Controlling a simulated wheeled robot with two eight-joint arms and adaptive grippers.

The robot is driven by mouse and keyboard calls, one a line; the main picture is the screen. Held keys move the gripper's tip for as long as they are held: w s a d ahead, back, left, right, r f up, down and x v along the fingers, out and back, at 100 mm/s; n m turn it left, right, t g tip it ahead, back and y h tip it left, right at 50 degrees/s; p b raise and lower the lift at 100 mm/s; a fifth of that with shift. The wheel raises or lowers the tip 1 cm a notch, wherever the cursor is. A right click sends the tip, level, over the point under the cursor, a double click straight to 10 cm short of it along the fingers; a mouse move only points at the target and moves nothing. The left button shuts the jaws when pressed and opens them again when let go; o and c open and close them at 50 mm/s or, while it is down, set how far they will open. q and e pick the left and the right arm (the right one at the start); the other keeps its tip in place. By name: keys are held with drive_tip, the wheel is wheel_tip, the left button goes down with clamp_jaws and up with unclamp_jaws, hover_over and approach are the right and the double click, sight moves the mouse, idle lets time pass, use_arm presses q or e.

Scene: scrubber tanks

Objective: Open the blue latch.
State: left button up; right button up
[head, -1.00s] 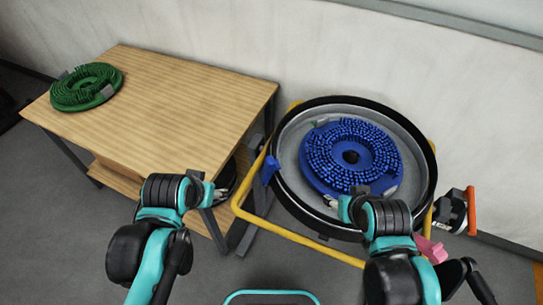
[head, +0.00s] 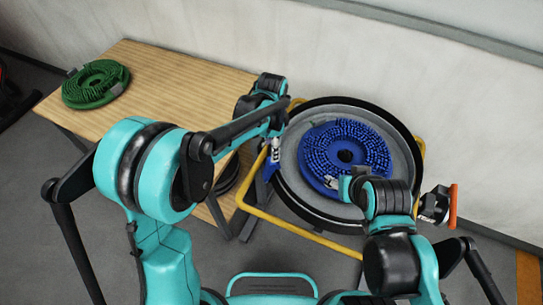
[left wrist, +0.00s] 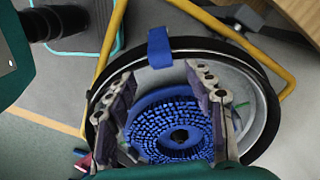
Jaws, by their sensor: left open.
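The blue latch (left wrist: 160,47) is a blue strap-like piece on the rim of the round black tank (left wrist: 262,95) in the left wrist view. In the head view it is mostly hidden behind my left gripper (head: 274,152), at the tank's left rim. In the left wrist view my left gripper (left wrist: 160,78) is open and empty, its fingers on either side of the latch's line; contact cannot be told. My right gripper (head: 335,184) is over the tank's lower part, by the blue brush; its fingers are too small to read.
A blue round brush (head: 345,135) lies inside the tank. A yellow tube frame (head: 300,232) surrounds it. An orange-handled part (head: 452,207) is right of the tank.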

sight(271, 169)
use_arm(q)
wheel_tip(271, 169, down, 7)
drive_tip(key=shift+r+b, duration=0.1)
drive_tip(key=shift+b, duration=0.75)
clamp_jaws()
